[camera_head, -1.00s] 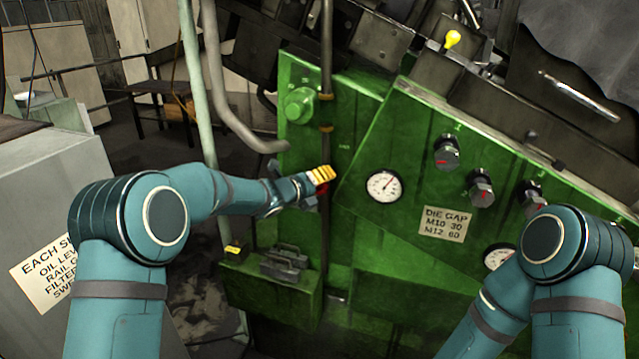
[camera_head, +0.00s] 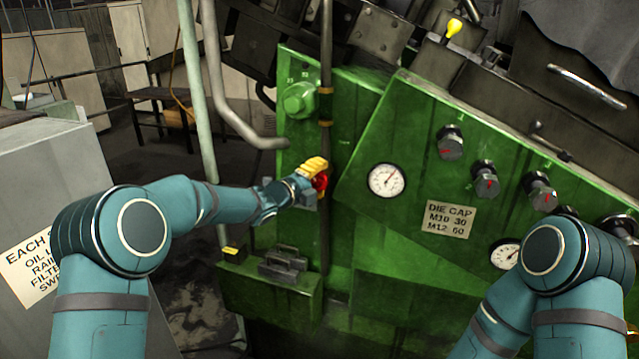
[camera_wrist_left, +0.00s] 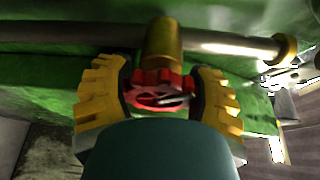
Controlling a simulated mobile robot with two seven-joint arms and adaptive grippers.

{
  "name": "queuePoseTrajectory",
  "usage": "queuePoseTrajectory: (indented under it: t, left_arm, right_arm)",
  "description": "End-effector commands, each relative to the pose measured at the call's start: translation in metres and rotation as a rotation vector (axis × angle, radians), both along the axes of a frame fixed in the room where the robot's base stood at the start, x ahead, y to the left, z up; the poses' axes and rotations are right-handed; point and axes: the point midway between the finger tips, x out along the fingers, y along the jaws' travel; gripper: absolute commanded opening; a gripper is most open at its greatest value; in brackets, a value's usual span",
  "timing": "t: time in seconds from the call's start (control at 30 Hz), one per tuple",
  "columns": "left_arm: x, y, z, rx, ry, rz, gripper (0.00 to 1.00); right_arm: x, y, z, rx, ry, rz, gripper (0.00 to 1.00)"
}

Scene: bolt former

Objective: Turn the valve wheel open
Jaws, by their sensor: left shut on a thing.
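The valve wheel (camera_head: 321,183) is a small red handwheel on a pipe in front of the green machine panel. In the left wrist view the red wheel (camera_wrist_left: 158,88) shows its spokes, with a brass valve body (camera_wrist_left: 161,50) behind it. My left gripper (camera_head: 317,176) has its yellow ribbed fingers on both sides of the wheel. In the left wrist view the fingers of my left gripper (camera_wrist_left: 158,95) flank the wheel's rim and are shut on it. The fingers hide part of the wheel in the head view. My right arm shows at the lower right, but its gripper is out of view.
A vertical pipe (camera_head: 326,60) runs up past the valve. A green knob (camera_head: 299,99) sits above it and a green ledge with a dark metal block (camera_head: 283,262) below. A gauge (camera_head: 387,181) and a "DIE GAP" label (camera_head: 449,219) are to the right.

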Motion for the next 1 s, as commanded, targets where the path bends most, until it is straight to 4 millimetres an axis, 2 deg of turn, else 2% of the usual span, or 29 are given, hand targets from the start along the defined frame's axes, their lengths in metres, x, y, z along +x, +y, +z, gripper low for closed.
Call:
queuePoseTrajectory:
  t: [0.53,0.57,0.63,0.67,1.0]
  left_arm:
    - [0.0,0.0011,-0.0025,-0.029,0.015,0.002,0.23]
    - [0.0,0.0011,-0.0025,-0.029,0.015,0.002,0.65]
    - [0.0,0.001,-0.0025,-0.029,0.015,0.002,0.89]
    - [0.0,0.0009,-0.0023,-0.03,0.015,0.001,0.93]
    - [-0.0014,0.0015,-0.0007,-0.03,0.012,0.001,0.93]
  right_arm:
    - [0.001,-0.0001,-0.0032,0.0,-0.003,-0.001,0.47]
    - [0.001,-0.0001,-0.0032,0.0,-0.003,-0.001,0.47]
    - [0.001,-0.0001,-0.0032,0.0,-0.003,-0.001,0.47]
    - [0.001,-0.0001,-0.0032,0.0,-0.003,-0.001,0.47]
    - [0.0009,-0.0001,-0.0031,0.0,-0.002,-0.001,0.47]
